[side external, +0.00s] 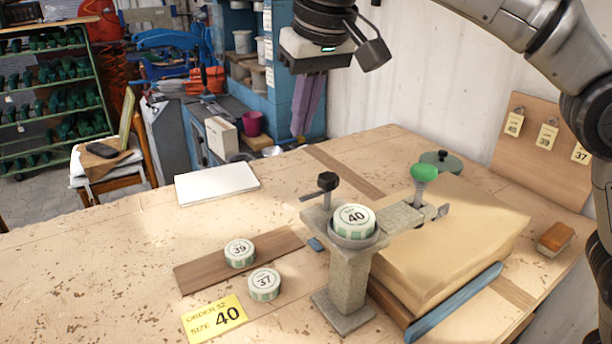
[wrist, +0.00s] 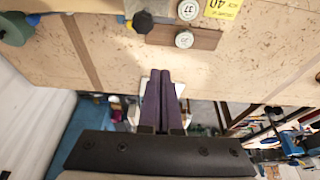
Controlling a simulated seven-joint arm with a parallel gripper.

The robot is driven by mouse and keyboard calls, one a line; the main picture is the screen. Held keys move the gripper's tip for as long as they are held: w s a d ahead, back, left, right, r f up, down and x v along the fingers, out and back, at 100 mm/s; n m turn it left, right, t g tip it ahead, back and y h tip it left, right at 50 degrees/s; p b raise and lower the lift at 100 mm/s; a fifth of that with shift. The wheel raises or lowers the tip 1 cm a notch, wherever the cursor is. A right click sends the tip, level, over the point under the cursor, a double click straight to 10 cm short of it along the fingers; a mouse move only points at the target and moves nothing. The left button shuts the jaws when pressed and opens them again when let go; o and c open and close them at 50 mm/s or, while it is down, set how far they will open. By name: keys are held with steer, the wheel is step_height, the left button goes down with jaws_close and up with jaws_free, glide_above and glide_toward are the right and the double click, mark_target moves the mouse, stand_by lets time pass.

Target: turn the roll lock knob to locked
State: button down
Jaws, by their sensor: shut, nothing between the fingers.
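A grey stand (side external: 348,280) on the bench holds a round disc marked 40 (side external: 355,218) in a cup at its top. A black knob (side external: 327,181) stands upright on the stand's left arm. A green knob (side external: 424,172) stands on the metal arm to the right. I cannot tell from the labels which is the roll lock knob. My gripper (side external: 303,134), with purple fingers, is high above the back edge of the bench, behind and apart from the stand. It is shut and empty; its fingers (wrist: 160,72) lie side by side in the wrist view.
Discs marked 39 (side external: 239,253) and 37 (side external: 264,284) lie left of the stand, near a yellow order card for size 40 (side external: 214,318). A tan block (side external: 455,240) and blue strip (side external: 455,302) lie right. A white slab (side external: 217,184) lies at the back left.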

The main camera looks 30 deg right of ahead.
mark_target(311, 197)
steer(key=shift+s+f, duration=0.15)
steer(key=shift+f, duration=1.4)
steer(key=shift+s+f, duration=0.15)
steer(key=shift+f, duration=1.35)
steer(key=shift+s+f, duration=0.15)
steer(key=shift+f, duration=1.4)
steer(key=shift+s+a+n+y, duration=0.1)
steer(key=shift+s+n+y, duration=0.1)
steer(key=shift+n, duration=0.45)
steer(key=shift+s+n+y, duration=0.15)
steer(key=shift+n+y, duration=0.05)
steer(key=shift+n, duration=0.45)
steer(key=shift+s+n+y, duration=0.25)
steer(key=shift+n, duration=0.45)
steer(key=shift+s+n+y, duration=0.2)
steer(key=shift+n+y, duration=0.05)
steer(key=shift+n, duration=0.45)
steer(key=shift+s+d+n+g+y, duration=0.1)
steer(key=shift+s+n+g+y, duration=0.2)
steer(key=shift+n, duration=0.75)
steer(key=shift+s+d+n+g+y, duration=0.15)
steer(key=shift+s+n+g, duration=0.15)
steer(key=shift+n, duration=0.8)
steer(key=shift+s+d+n+g+y, duration=0.1)
steer(key=shift+s+n+g+y, duration=0.2)
steer(key=shift+n, duration=1.05)
steer(key=shift+s+d, duration=0.5)
steer(key=shift+d, duration=0.25)
